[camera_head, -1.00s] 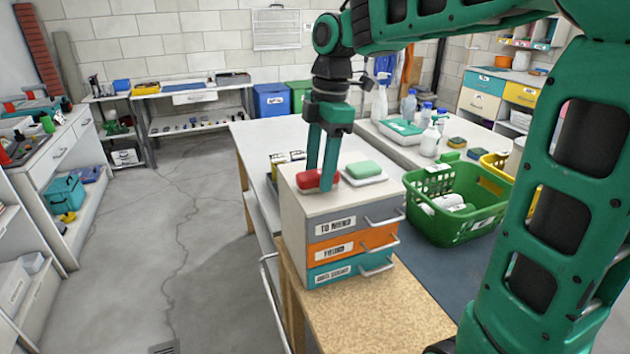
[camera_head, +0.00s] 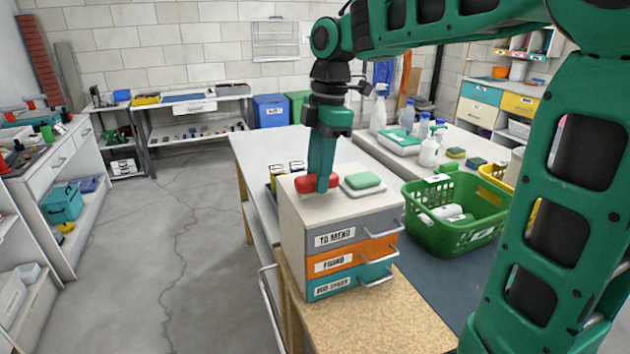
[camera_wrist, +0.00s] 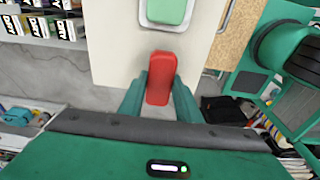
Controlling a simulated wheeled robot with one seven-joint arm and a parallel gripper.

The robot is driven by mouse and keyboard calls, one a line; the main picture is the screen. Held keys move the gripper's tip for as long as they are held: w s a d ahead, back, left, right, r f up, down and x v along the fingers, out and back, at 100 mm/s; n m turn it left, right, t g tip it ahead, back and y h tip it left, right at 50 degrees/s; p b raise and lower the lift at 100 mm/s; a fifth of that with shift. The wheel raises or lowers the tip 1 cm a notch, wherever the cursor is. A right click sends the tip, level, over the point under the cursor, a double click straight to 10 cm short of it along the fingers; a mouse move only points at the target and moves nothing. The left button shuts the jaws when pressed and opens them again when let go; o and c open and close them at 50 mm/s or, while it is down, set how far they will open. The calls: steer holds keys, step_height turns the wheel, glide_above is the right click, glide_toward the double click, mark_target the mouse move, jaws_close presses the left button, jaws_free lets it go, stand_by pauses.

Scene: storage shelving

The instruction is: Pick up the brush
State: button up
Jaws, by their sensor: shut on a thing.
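The brush looks like a red, rounded block (camera_head: 306,185) on top of the small drawer cabinet (camera_head: 345,210), near its left edge. No bristles show. My gripper (camera_head: 322,184) points down over the cabinet top, with its green fingers at the red brush. In the wrist view the red brush (camera_wrist: 161,78) lies between the two fingers, which are closed on its sides. The brush appears to be still at the level of the cabinet top. The fingers hide part of it in the head view.
A green soap-like block (camera_head: 363,180) on a white dish sits just right of the brush. A green basket (camera_head: 455,212) with white items stands right of the cabinet. Spray bottles (camera_head: 379,110) stand farther back. The white tabletop (camera_head: 275,145) behind the cabinet is largely clear.

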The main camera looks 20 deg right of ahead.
mark_target(313, 178)
steer(key=r, duration=0.3)
steer(key=shift+s+a, duration=0.1)
steer(key=shift+a, duration=0.2)
steer(key=s+a+r, duration=0.5)
steer(key=a+r, duration=0.1)
steer(key=a, duration=0.3)
steer(key=shift+s+a+r, duration=0.15)
steer(key=shift+s+a, duration=0.05)
steer(key=shift+s, duration=0.15)
steer(key=shift+o, duration=1.1)
